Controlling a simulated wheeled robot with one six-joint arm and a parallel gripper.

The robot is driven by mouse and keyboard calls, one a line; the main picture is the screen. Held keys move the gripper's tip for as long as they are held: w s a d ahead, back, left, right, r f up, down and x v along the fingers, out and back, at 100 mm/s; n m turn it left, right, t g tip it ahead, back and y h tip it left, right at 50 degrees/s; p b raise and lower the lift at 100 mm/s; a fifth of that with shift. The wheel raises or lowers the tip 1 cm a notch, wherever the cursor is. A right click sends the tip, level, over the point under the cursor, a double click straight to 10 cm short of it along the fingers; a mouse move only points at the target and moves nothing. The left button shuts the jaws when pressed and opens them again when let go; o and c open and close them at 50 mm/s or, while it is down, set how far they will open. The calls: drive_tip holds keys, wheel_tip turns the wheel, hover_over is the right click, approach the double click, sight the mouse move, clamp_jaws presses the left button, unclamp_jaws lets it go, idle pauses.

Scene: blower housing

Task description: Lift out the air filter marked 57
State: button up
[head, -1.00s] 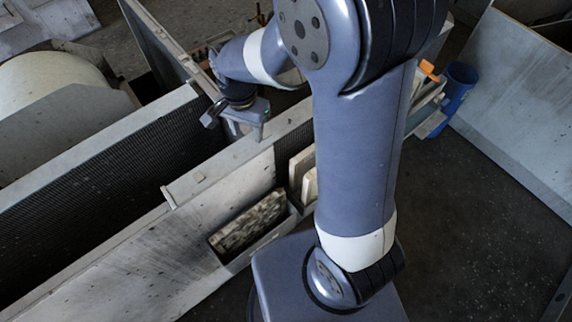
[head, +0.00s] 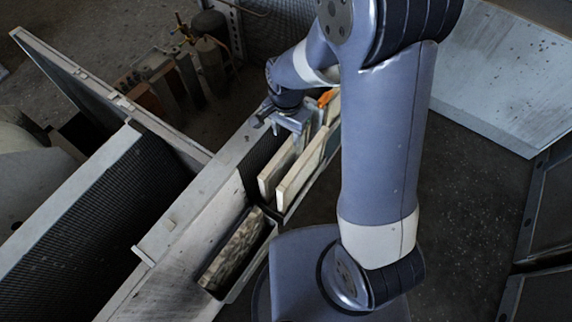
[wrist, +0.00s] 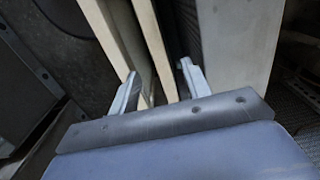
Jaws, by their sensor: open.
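Two upright cream-framed filter panels, a left one (head: 277,172) and a right one (head: 302,172), stand side by side in the housing's long slot. A mottled, dirty filter (head: 232,250) sits lower in the nearer compartment. No number can be read on any of them. My gripper (wrist: 160,77) is open and empty, over the far part of the panels. In the wrist view, a thin cream panel edge (wrist: 151,45) lies between the fingers' lines, and a wider cream panel (wrist: 108,35) is to its left. Whether the fingers touch anything cannot be told.
The grey housing wall (head: 185,218) runs beside the slot, with a dark mesh opening (head: 100,215) at left. An orange piece (head: 327,97) is close to my gripper. Bottles and blocks (head: 165,85) stand behind. Dark floor (head: 465,150) is clear at right.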

sight(286, 146)
drive_tip(key=shift+s+a+f+p, duration=0.1)
drive_tip(key=shift+f+p, duration=0.15)
drive_tip(key=shift+f, duration=0.95)
drive_tip(key=shift+a+f+p, duration=0.1)
drive_tip(key=shift+f+p, duration=0.1)
drive_tip(key=shift+f, duration=0.95)
clamp_jaws()
